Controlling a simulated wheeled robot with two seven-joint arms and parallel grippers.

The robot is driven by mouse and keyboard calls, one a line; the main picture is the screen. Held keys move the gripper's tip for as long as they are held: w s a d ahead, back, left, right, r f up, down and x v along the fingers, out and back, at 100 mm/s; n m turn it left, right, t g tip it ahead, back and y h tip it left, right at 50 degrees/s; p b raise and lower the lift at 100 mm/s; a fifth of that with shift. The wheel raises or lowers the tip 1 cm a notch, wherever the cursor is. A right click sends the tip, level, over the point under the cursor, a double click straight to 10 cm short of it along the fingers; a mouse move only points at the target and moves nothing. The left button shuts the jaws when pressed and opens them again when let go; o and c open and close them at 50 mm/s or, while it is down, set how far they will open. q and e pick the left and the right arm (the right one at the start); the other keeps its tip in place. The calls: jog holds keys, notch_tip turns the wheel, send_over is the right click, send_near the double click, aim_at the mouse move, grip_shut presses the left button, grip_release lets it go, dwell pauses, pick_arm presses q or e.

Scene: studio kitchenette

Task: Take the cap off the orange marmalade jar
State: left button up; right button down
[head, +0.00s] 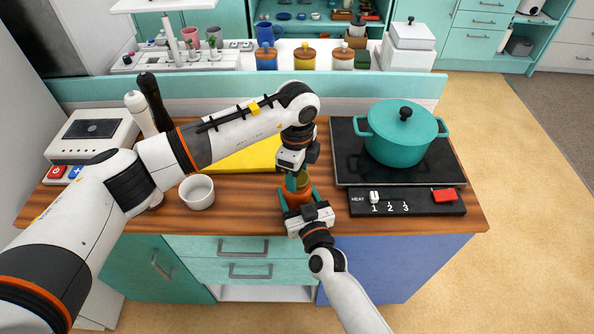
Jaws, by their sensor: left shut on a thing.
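The orange marmalade jar (296,198) stands at the wooden counter's front edge, in the middle of the head view. My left gripper (297,182) reaches down over it from above and is shut on the cap (304,179), a small olive-coloured piece at the jar's top. The fingers partly hide the cap, and I cannot tell if it is still seated on the jar. My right gripper (300,199) comes from the front, with its teal fingers on both sides of the jar body, shut on it. Its palm hides the jar's lower part.
A white cup (197,192) stands left of the jar, and a yellow board (240,158) lies behind. A teal pot (403,137) sits on the black hob (345,165) at right, with its control strip (430,208) in front. Bare wood (250,208) lies between cup and jar.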

pick_arm(q)
jog(key=shift+r, duration=0.2)
dwell(0.5)
jog(key=shift+r, duration=0.95)
jog(key=shift+r, duration=2)
pick_arm(e)
jog(key=shift+c, duration=1.3)
grip_release()
